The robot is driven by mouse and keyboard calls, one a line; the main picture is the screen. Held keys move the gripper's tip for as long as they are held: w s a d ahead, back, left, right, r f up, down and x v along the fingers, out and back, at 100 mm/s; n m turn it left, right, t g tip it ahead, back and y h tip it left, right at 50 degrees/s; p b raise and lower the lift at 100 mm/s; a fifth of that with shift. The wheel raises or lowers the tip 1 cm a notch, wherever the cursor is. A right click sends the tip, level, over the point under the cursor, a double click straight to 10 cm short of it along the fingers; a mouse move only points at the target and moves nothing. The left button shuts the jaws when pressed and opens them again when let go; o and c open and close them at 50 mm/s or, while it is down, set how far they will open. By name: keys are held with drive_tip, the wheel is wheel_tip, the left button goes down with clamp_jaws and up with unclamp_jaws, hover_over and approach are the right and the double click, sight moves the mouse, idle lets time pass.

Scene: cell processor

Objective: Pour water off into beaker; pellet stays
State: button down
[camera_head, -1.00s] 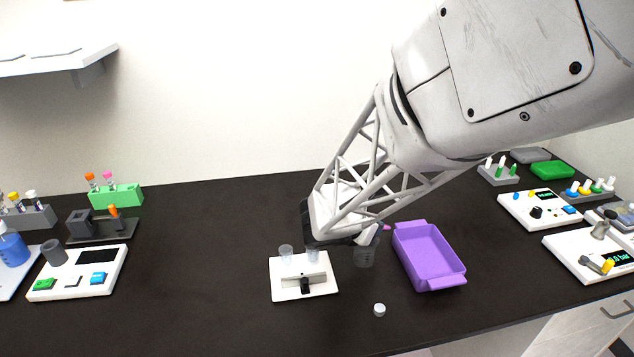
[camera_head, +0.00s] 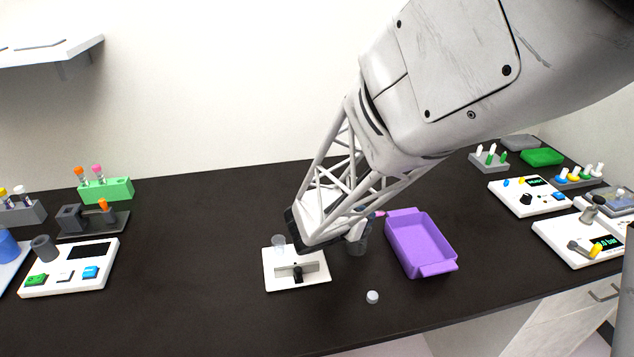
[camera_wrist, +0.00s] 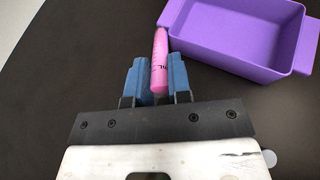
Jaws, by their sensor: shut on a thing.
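My gripper (camera_wrist: 155,80) is shut on a pink tube (camera_wrist: 160,62) in the wrist view, with a blue finger on each side. The tube's narrow end points away from the gripper. Its contents cannot be made out. In the head view only a small pink bit of the tube (camera_head: 378,214) shows beside my gripper. Whether the tube's mouth is over the beaker cannot be told.
A white plate (camera_head: 283,284) with a clear cup (camera_head: 278,242) is to the left. A small white cap (camera_head: 372,297) lies in front. Devices and racks stand at both sides; the bench at front left is clear.

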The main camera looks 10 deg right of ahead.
drive_tip(key=shift+f+h, duration=0.15)
drive_tip(key=shift+h, duration=0.15)
drive_tip(key=shift+t+h, duration=0.3)
drive_tip(key=shift+f, duration=0.15)
idle(0.3)
drive_tip(key=shift+t+h, duration=0.3)
drive_tip(key=shift+h, duration=0.2)
drive_tip(key=shift+t+h, duration=0.3)
drive_tip(key=shift+h, duration=0.2)
